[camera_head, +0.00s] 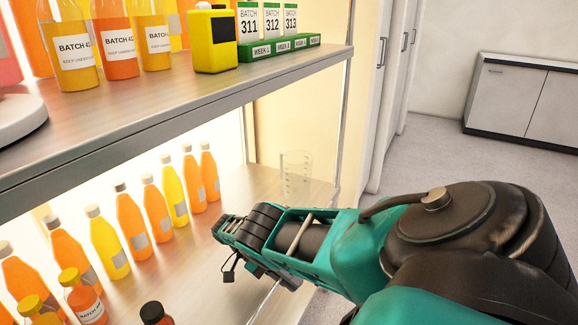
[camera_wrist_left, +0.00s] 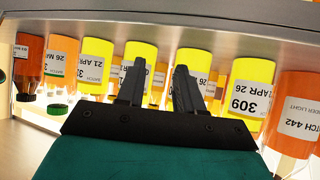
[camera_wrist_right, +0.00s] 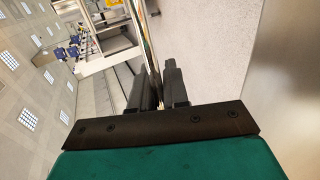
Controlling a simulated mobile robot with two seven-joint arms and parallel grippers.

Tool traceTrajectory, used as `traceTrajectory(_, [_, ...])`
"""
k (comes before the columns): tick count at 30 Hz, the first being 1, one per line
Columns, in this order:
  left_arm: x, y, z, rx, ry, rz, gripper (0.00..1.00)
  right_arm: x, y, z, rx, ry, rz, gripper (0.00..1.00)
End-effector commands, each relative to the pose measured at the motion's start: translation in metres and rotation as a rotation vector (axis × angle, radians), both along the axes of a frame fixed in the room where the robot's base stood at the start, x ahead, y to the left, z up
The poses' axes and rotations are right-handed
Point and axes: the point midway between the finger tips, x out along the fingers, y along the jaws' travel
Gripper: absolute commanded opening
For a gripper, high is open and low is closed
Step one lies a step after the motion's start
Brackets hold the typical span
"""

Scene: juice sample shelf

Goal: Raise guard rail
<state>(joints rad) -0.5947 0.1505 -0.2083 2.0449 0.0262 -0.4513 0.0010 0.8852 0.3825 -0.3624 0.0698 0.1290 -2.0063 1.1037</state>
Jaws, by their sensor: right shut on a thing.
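The guard rail (camera_head: 264,303) is a thin metal bar along the front edge of the lower shelf in the head view. My right gripper (camera_head: 229,265) is at this front edge, with its fingertips partly hidden by the wrist. In the right wrist view, the rail (camera_wrist_right: 149,38) runs away from between the fingers of my right gripper (camera_wrist_right: 159,82), which is shut on it. My left gripper (camera_wrist_left: 157,80) shows only in the left wrist view. Its fingers are apart and empty, in front of a row of bottles.
Orange and yellow bottles (camera_head: 133,222) stand on the lower shelf, with a clear beaker (camera_head: 296,174) at its far end. The upper shelf (camera_head: 190,85) carries bottles, a yellow device (camera_head: 212,40) and green-based batch cards (camera_head: 272,48). Open floor (camera_head: 430,150) lies to the right.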

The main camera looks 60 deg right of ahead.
Motion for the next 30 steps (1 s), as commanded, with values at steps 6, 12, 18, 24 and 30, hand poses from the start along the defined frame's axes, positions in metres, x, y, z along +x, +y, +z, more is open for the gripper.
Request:
traceTrajectory(6, [0.0002, 0.0004, 0.0003, 0.001, 0.000, 0.001, 0.36, 0.0003, -0.0024, 0.0009, -0.006, -0.001, 0.003, 0.00])
traceTrajectory(12, [0.0002, 0.0008, 0.0003, 0.001, 0.000, 0.002, 0.36, 0.0002, -0.0023, 0.0009, -0.006, -0.001, 0.003, 0.21])
traceTrajectory(18, [0.0001, 0.0011, 0.0002, 0.001, 0.000, 0.002, 0.36, 0.0001, -0.0012, 0.0004, -0.003, 0.000, 0.001, 0.35])
traceTrajectory(24, [-0.0014, 0.0014, -0.0008, 0.001, 0.004, 0.002, 0.36, 0.0000, -0.0006, 0.0002, -0.001, 0.000, 0.000, 0.35])
traceTrajectory(30, [-0.0024, 0.0024, 0.0007, 0.003, 0.006, 0.005, 0.36, 0.0000, -0.0003, 0.0009, 0.000, -0.005, 0.000, 0.35])
